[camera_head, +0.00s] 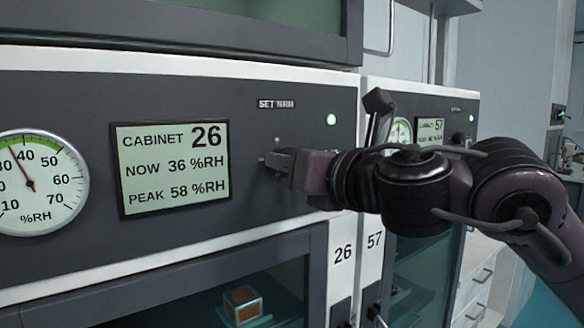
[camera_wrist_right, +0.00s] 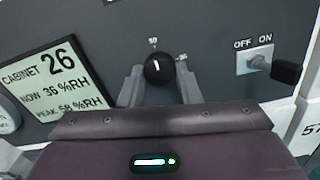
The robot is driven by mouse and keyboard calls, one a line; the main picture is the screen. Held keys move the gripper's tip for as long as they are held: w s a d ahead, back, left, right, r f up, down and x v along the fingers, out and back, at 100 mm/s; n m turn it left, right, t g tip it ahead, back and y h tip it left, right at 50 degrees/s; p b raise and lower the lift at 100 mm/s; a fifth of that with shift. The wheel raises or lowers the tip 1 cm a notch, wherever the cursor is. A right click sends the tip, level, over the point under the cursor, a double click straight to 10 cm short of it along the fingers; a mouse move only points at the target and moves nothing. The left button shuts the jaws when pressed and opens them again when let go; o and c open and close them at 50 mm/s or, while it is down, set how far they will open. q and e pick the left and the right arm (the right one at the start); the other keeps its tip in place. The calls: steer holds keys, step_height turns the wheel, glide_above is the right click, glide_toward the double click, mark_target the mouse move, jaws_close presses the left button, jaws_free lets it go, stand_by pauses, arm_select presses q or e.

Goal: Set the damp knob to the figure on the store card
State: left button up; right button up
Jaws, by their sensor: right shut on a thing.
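The black round damp knob (camera_wrist_right: 159,70) sits on the dark panel of cabinet 26 in the right wrist view. Its white mark points nearly straight up, towards a small figure that looks like 50. My right gripper (camera_wrist_right: 158,88) has one finger on each side of the knob and is shut on it. In the head view my right gripper (camera_head: 284,163) reaches in from the right under the SET label (camera_head: 276,104) and hides the knob. The display (camera_head: 172,166) reads CABINET 26, NOW 36 %RH, PEAK 58 %RH. I cannot make out a store card. My left gripper is not in view.
A round %RH dial (camera_head: 40,182) is left of the display. An OFF/ON switch (camera_wrist_right: 258,64) is right of the knob. A green lamp (camera_head: 331,119) glows on the panel. Cabinet 57 (camera_head: 373,250) stands close on the right. A small box (camera_head: 243,304) shows behind the glass below.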

steer(key=shift+f, duration=0.15)
steer(key=o, duration=1)
steer(key=shift+c, duration=0.2)
steer(key=b+v, duration=0.2)
steer(key=v, duration=0.5)
steer(key=shift+s+d, duration=0.25)
steer(key=shift+s, duration=0.05)
